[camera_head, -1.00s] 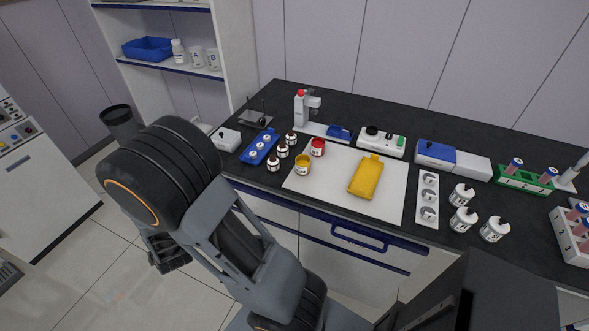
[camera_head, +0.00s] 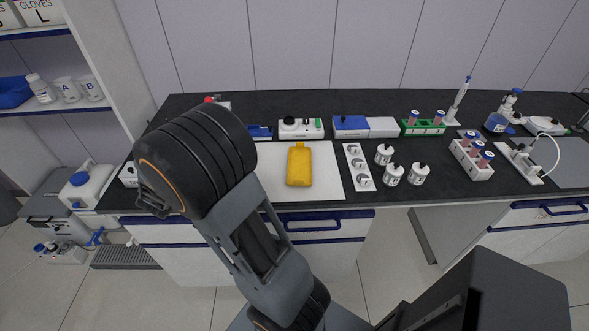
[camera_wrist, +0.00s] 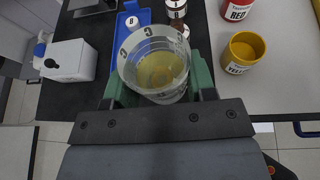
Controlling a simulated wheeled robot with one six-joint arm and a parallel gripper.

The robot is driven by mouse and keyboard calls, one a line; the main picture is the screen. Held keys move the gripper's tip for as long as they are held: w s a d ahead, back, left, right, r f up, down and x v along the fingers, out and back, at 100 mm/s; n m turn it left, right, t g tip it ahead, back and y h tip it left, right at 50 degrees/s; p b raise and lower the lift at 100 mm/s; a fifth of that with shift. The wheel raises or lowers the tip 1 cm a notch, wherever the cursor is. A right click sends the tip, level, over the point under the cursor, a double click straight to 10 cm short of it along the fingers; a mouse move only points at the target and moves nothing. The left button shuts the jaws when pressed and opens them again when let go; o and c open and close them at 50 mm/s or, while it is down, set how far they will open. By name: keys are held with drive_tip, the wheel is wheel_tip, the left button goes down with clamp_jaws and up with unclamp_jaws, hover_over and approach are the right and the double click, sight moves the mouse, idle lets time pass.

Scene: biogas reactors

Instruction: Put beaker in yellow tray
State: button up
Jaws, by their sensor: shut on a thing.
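A clear beaker (camera_wrist: 153,62) with dark letter marks and a yellowish tint low inside fills the middle of the wrist view. My gripper (camera_wrist: 158,85) is shut on it, with a green finger on each side. The beaker appears held above the bench's left part. In the head view my arm hides the gripper and beaker. The yellow tray (camera_head: 299,165) lies flat on a white mat (camera_head: 325,180) on the black bench, to the right of my arm. I see nothing on it.
In the wrist view, a yellow pot (camera_wrist: 243,52), a red jar (camera_wrist: 237,10), a blue rack (camera_wrist: 130,22) and a white box (camera_wrist: 69,60) are near the beaker. A white holder (camera_head: 357,167) and several white bottles (camera_head: 392,173) stand right of the tray.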

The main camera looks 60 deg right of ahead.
drive_tip(key=s+d+r+m+g+h+b, duration=0.1)
drive_tip(key=s+d+r+m+g+h, duration=0.1)
drive_tip(key=s+d+m+g, duration=0.3)
drive_tip(key=s+d+r+m+g+h+b, duration=0.1)
drive_tip(key=d+r+m+g, duration=0.2)
drive_tip(key=d, duration=0.4)
drive_tip(key=m+g+y+b, duration=0.2)
drive_tip(key=m+g, duration=0.5)
drive_tip(key=g, duration=0.2)
hover_over(298, 167)
drive_tip(key=a, duration=0.1)
drive_tip(key=f, duration=0.8)
drive_tip(key=shift+w+f, duration=0.3)
drive_tip(key=shift+w, duration=0.05)
drive_tip(key=shift+s+d+f, duration=0.2)
drive_tip(key=shift+d+f, duration=0.2)
drive_tip(key=shift+f, duration=0.3)
drive_tip(key=shift+d+f, duration=0.15)
drive_tip(key=shift+f, duration=1.5)
